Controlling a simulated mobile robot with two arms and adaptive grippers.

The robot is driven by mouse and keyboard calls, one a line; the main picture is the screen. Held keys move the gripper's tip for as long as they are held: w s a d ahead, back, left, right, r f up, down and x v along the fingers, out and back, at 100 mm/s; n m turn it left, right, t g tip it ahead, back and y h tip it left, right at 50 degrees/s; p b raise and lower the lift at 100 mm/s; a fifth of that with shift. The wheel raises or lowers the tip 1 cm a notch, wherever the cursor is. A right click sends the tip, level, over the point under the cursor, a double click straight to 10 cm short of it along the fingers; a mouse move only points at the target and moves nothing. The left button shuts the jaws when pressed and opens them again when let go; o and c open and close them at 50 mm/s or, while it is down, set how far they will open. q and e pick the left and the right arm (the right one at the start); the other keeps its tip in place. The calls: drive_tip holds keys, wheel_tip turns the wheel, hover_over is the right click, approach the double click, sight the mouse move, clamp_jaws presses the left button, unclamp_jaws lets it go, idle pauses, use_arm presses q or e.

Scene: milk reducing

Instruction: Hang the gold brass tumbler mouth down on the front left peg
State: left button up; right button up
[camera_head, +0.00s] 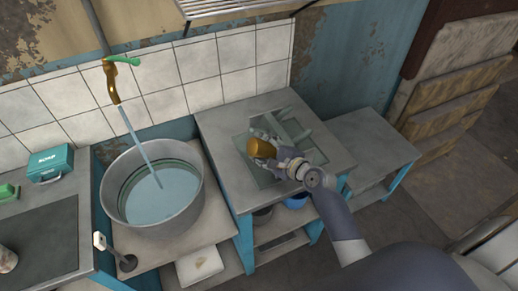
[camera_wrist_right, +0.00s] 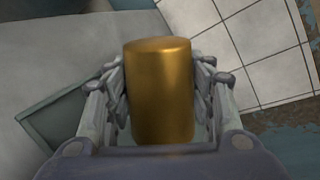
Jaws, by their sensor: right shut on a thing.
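The gold brass tumbler (camera_head: 261,148) is held by my right gripper (camera_head: 280,157) above the peg rack on the grey table. In the right wrist view the tumbler (camera_wrist_right: 160,90) sits between both fingers of my right gripper (camera_wrist_right: 163,95), which are closed against its sides. It appears tilted in the head view, and I cannot tell which end is its mouth. The peg rack (camera_head: 303,135) has pale green upright pegs over a square tray; several pegs show, and its front left part is hidden behind the tumbler and gripper. My left gripper is not in view.
A large metal tub (camera_head: 112,205) of water stands left of the table (camera_head: 222,125) under a brass tap (camera_head: 111,82). A lower grey table (camera_head: 370,140) adjoins on the right. A tiled wall (camera_head: 200,60) closes the back, with a wire shelf (camera_head: 235,8) above.

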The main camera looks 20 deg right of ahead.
drive_tip(key=shift+f, duration=0.15)
idle(0.3)
drive_tip(key=shift+a+f+b, duration=0.1)
drive_tip(key=shift+f+b, duration=0.4)
drive_tip(key=shift+f, duration=0.2)
drive_tip(key=o, duration=1.2)
drive_tip(key=shift+s, duration=0.15)
drive_tip(key=v, duration=1.2)
